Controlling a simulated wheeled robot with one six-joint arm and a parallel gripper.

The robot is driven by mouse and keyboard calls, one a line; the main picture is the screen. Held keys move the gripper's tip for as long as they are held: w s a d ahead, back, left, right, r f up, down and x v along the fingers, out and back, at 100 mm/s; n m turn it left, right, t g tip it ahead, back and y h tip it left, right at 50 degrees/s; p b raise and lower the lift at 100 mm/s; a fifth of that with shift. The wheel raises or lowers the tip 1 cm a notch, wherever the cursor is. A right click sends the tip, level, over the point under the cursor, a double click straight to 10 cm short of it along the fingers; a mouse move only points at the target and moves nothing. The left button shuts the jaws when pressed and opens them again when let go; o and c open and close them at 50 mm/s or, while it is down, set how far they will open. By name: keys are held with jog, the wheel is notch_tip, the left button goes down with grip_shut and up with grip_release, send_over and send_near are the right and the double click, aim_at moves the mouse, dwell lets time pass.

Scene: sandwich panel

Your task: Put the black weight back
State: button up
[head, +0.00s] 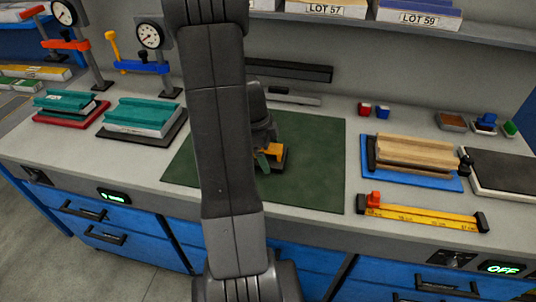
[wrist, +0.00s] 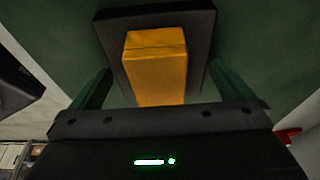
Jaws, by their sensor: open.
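The black weight (wrist: 204,30) has a dark square base with an orange block handle (wrist: 157,62) standing up from it. It rests on the green mat (head: 312,170), and in the head view its orange part (head: 276,153) shows beside my gripper. My gripper (head: 262,160) is low over the mat at the weight. In the wrist view its green fingers (wrist: 160,80) are open, one on each side of the orange handle, with a gap on both sides. My arm hides part of the mat and of the weight in the head view.
Wooden boards (head: 415,150) lie on a blue tray (head: 440,184) to the right, with a yellow ruler (head: 420,214) in front. Teal pieces (head: 140,112) and dial gauges (head: 150,36) stand left. A shelf (head: 400,28) runs along the back. The mat's right part is clear.

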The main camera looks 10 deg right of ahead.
jog(key=shift+f, duration=0.1)
jog(key=c, duration=1.8)
jog(key=shift+o, duration=0.2)
jog(key=shift+w+r, duration=0.1)
jog(key=shift+r, duration=0.65)
notch_tip(320, 180, up, 8)
jog(key=shift+r+b, duration=0.25)
jog(key=shift+b, duration=0.1)
jog(key=shift+d+r, duration=0.1)
jog(key=shift+d, duration=0.05)
